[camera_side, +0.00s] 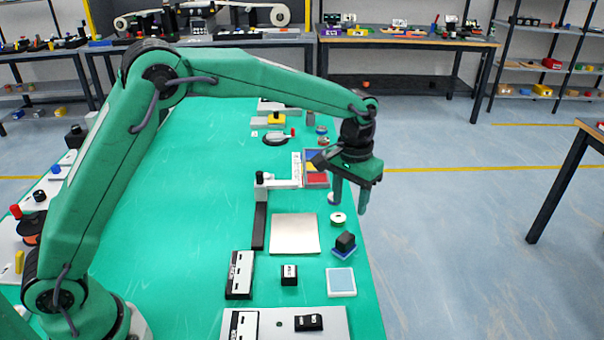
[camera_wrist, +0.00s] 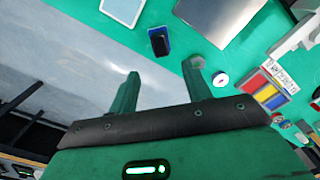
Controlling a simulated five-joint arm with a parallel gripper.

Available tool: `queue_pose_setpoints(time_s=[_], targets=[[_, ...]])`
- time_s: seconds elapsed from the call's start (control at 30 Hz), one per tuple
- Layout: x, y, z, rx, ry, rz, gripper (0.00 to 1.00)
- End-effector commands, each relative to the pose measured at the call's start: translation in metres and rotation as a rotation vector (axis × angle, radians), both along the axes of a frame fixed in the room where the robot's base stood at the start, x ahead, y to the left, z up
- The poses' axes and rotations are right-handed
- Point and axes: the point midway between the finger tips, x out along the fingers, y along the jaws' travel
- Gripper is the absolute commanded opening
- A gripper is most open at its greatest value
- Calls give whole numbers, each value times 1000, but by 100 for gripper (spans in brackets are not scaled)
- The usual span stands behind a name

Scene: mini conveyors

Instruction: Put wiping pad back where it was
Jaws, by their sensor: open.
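A black block on a blue base (camera_side: 345,245), which looks like the wiping pad, stands near the right edge of the green table, beside the square metal plate (camera_side: 295,233). It also shows in the wrist view (camera_wrist: 159,41), just beyond my fingertips. A pale blue square with a white border (camera_side: 341,281) lies flat in front of it; I cannot tell whether this is a pad or a tray. My gripper (camera_side: 349,208) is open and empty, raised above the table's right edge, behind the block. Both fingers show in the wrist view (camera_wrist: 163,70), apart from the block.
A small white ring-shaped piece (camera_side: 338,218) lies behind the block. A tray with blue, yellow and red sections (camera_side: 316,178) is farther back. A small black block (camera_side: 289,275) and a grey panel (camera_side: 275,325) are in front. The table's left middle is clear.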

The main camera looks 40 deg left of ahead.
Motion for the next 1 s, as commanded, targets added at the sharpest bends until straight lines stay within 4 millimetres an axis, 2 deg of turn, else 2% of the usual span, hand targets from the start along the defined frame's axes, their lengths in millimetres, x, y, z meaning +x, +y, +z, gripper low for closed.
queue_pose_setpoints(time_s=[0.23,0.47,0.8,1.0], targets=[[-2,3,6,-2,-8,1,49],[-17,20,33,-13,-46,1,49],[-67,63,89,-31,-142,2,49],[-103,86,113,-36,-200,2,49]])
